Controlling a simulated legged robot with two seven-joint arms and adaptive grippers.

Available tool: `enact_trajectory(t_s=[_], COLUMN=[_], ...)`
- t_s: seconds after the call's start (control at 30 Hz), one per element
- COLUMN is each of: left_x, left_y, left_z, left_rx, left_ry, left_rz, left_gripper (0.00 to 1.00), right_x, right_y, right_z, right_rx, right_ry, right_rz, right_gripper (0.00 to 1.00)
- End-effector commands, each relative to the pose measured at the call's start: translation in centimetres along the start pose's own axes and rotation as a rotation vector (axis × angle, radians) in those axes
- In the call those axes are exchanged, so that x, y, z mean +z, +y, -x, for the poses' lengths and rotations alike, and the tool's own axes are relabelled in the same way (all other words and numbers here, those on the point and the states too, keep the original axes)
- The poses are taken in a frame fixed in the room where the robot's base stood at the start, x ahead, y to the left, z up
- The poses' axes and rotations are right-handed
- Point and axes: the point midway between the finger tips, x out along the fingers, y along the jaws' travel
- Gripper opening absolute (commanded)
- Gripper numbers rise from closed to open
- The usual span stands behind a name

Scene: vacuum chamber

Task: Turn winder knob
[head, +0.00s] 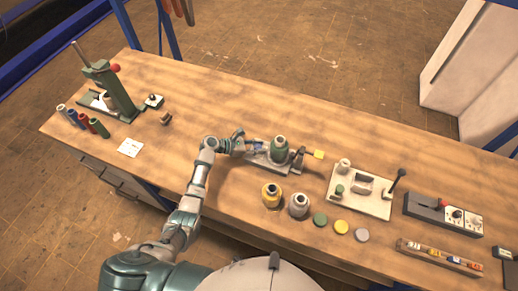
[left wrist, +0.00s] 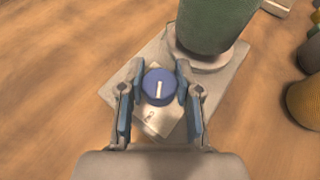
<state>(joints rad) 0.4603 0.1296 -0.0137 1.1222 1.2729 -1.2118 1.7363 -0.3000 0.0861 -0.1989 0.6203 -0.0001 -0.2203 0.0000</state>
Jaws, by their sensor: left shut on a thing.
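The winder knob (left wrist: 159,87) is round and blue with a white bar on top, in the left wrist view. It sits on the near end of the winder's grey base (left wrist: 112,92). My left gripper (left wrist: 158,92) is shut on the knob, one finger on each side. In the head view my left gripper (head: 247,146) reaches the left end of the winder base (head: 262,165) and hides most of the knob. A green spool (head: 279,147) stands upright on the winder. It also shows in the left wrist view (left wrist: 210,22). My right gripper is not in view.
A yellow spool (head: 271,195) and a grey spool (head: 298,205) stand in front of the winder. A pale fixture with a black lever (head: 358,192) is to the right. A green press (head: 108,88) stands far left. The table between press and winder is mostly clear.

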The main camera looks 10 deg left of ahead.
Motion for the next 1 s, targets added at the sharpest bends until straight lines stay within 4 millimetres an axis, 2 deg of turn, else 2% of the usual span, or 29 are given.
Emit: enact_trajectory(t_s=[0.03,0.2,0.5,1.0], left_x=[-0.5,-0.5,-0.5,-0.3], left_y=[0.4,0.4,0.4,0.3], left_z=[0.1,0.1,0.2,0.2], left_rx=[-0.030,-0.151,-0.298,-0.353], left_ry=[0.004,0.005,0.005,0.006], left_rz=[-0.015,-0.065,-0.124,-0.147], left_gripper=[0.00,0.00,0.00,0.00], right_x=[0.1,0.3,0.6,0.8], right_y=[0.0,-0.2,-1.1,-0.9], right_z=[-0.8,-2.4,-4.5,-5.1], right_rx=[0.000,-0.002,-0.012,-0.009], right_ry=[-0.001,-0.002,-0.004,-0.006], right_rz=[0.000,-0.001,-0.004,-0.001], right_gripper=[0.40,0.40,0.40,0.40])
